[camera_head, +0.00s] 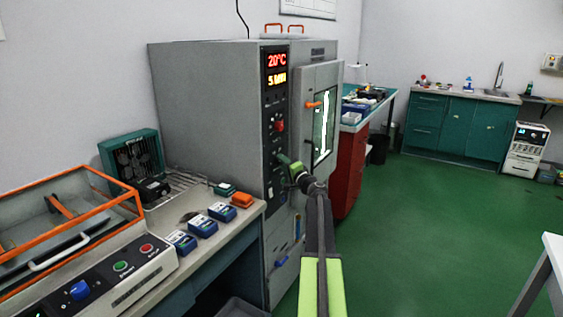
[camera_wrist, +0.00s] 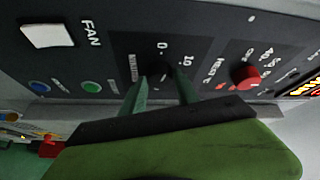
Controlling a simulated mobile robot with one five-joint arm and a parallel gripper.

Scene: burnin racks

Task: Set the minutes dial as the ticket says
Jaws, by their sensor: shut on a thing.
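The minutes dial (camera_wrist: 157,72) is a small dark knob on the dark control panel (camera_wrist: 115,60), under the numbers 0 and 10 in the wrist view. My gripper (camera_wrist: 161,88) has its two green fingers on either side of the dial and is shut on it. The fingers hide much of the dial, so its pointer cannot be read. In the head view my gripper (camera_head: 287,166) is at the lower part of the grey oven's (camera_head: 210,110) panel. The display (camera_head: 276,71) reads 20°C in red, with an orange line below starting with 5. No legible ticket shows.
A red knob (camera_wrist: 245,75) sits beside the dial; a white FAN switch (camera_wrist: 47,35), a green button (camera_wrist: 91,87) and a blue button (camera_wrist: 39,87) are on the other side. The oven door (camera_head: 320,120) is right of the panel. Blue boxes (camera_head: 203,226) lie on the bench.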

